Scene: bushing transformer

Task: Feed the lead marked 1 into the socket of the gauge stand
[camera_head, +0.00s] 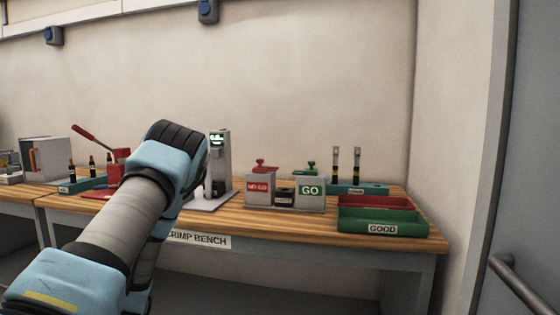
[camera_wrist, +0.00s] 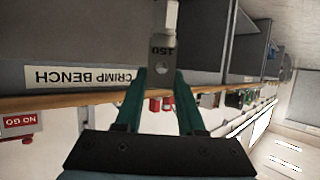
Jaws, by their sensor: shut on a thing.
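In the wrist view my gripper (camera_wrist: 161,76) has its teal fingers closed on a grey metal lug (camera_wrist: 163,46) marked 150, with a hole in its flat end. Its far end runs out of the top of the picture. No mark 1 is readable. In the head view my arm hides the gripper and the held piece. An upright grey stand (camera_head: 220,165) with a small green display stands just right of my wrist. Which unit is the gauge stand is not labelled; no socket can be made out clearly.
Grey NO-GO (camera_head: 258,190) and GO (camera_head: 311,192) blocks stand right of the display stand. Behind them, two banded leads (camera_head: 346,165) stand in a teal rack (camera_head: 362,188). A red and green GOOD tray (camera_head: 383,227) is at the right edge. A red lever tool (camera_head: 118,158) is left.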

